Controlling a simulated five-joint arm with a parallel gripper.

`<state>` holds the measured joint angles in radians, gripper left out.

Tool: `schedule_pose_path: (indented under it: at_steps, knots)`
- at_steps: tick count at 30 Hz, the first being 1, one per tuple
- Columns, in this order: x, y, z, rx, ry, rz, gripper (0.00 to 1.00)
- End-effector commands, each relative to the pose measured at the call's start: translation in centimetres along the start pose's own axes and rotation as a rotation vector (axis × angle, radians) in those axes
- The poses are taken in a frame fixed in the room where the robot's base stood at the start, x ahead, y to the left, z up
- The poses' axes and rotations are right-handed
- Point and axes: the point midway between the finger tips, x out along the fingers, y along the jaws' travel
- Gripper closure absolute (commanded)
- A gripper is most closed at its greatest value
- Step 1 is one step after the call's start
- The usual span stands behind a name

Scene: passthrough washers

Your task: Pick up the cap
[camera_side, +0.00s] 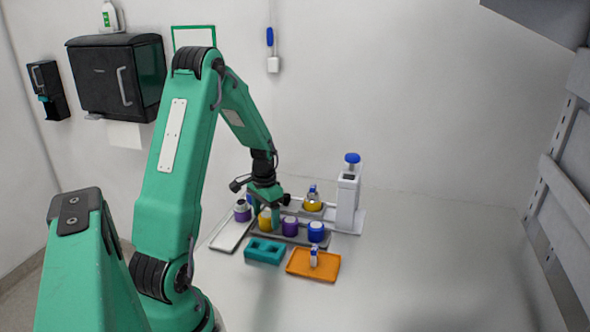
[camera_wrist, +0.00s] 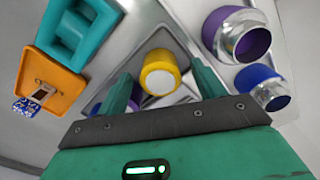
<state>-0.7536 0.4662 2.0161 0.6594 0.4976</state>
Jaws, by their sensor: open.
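The yellow cap (camera_wrist: 160,74) is a short cylinder with a pale round face. In the wrist view it lies between and a little beyond the two teal fingers of my gripper (camera_wrist: 164,80). I see a gap on both sides of it, and the fingers are open. In the side view the yellow cap (camera_side: 265,219) stands at the left end of a grey tray (camera_side: 262,238), with my gripper (camera_side: 268,205) just above it. Part of the cap is hidden by the gripper there. Whether a finger touches it, I cannot tell.
A purple cap (camera_side: 290,226) and a blue cap (camera_side: 316,232) share the grey tray. In front are a teal block (camera_side: 264,251) and an orange tray (camera_side: 325,270). A white press (camera_side: 347,203) stands behind. The table's right side is clear.

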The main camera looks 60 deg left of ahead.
Motion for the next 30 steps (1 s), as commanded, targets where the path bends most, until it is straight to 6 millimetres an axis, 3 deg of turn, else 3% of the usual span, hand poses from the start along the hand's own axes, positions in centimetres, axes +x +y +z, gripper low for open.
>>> schedule_pose_path:
  at_steps: [6,21,28,30]
  knots:
    - [1.36,0.00,0.03,0.000,0.000,0.000,0.32]
    - [1.36,-0.01,0.03,0.000,0.000,0.000,0.32]
    - [1.35,-0.01,0.02,0.000,0.000,0.000,0.77]
    - [1.35,-0.01,0.02,0.000,0.000,0.000,0.79]
